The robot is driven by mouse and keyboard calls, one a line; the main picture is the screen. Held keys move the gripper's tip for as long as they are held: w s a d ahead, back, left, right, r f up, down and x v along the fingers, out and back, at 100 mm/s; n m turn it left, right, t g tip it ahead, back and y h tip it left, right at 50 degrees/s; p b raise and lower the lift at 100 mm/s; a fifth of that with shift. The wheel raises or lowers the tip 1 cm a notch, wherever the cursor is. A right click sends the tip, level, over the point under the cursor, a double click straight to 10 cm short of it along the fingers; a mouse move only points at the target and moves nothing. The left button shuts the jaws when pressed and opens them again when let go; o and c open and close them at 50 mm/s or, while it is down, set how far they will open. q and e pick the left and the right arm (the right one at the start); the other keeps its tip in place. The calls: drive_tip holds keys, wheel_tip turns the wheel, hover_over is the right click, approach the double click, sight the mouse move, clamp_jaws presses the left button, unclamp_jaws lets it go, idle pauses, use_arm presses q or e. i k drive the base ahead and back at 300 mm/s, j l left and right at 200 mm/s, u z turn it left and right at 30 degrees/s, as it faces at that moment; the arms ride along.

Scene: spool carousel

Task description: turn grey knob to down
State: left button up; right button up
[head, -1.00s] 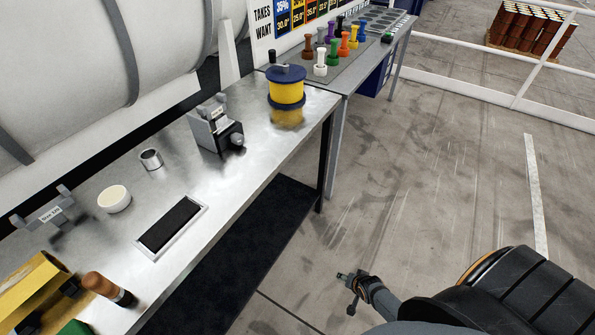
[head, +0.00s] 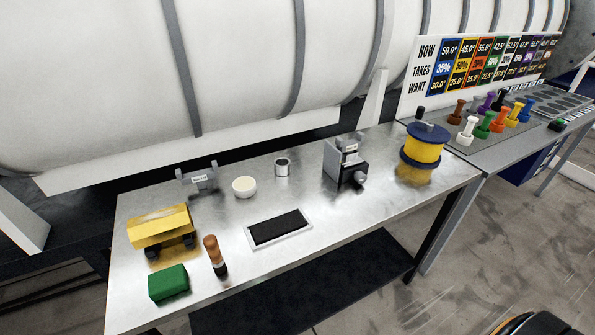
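A grey knob (head: 361,180) sticks out from the front of a small black and grey device (head: 338,160) on the metal bench. It is small in the head view, and I cannot tell which way it is turned. Neither of my grippers is in view. Nothing touches the knob.
The bench (head: 220,225) also holds a yellow spool (head: 423,152), a white bowl (head: 244,187), a metal cup (head: 282,167), a black pad (head: 278,227), a yellow block (head: 163,231), a green block (head: 168,283) and a brown-handled tool (head: 214,255). Several coloured pegs stand on the right-hand table (head: 455,160).

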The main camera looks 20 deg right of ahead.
sight(359, 177)
drive_tip(key=l+u, duration=0.35)
drive_tip(key=k+l+u, duration=0.1)
drive_tip(key=l+u, duration=0.25)
drive_tip(key=k+l+u, duration=0.1)
drive_tip(key=l+u, duration=0.2)
drive_tip(key=l, duration=0.2)
drive_tip(key=k+l+u, duration=0.15)
drive_tip(key=l+u, duration=0.2)
drive_tip(key=k+l+u, duration=0.2)
drive_tip(key=l+u, duration=0.15)
